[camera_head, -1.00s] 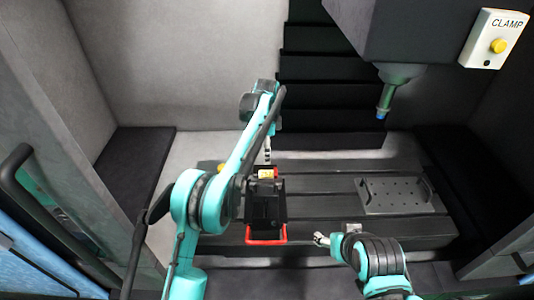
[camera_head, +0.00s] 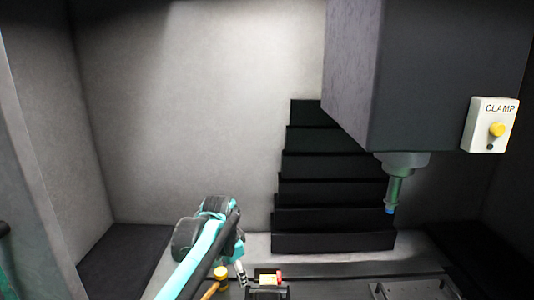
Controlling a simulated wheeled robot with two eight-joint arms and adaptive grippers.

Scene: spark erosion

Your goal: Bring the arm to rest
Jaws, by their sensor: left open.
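My left arm (camera_head: 205,250), teal and black, comes in from the bottom left. Its gripper (camera_head: 241,273) points down at the bottom of the view, small and partly hidden by the arm. It is open, and I see nothing held in it. My right gripper is out of view.
A grey machine head (camera_head: 440,80) hangs at the right with a blue-tipped spindle (camera_head: 390,206). Black stepped covers (camera_head: 335,190) rise behind. A perforated plate (camera_head: 408,290) and a yellow-headed tool (camera_head: 220,273) lie low in view.

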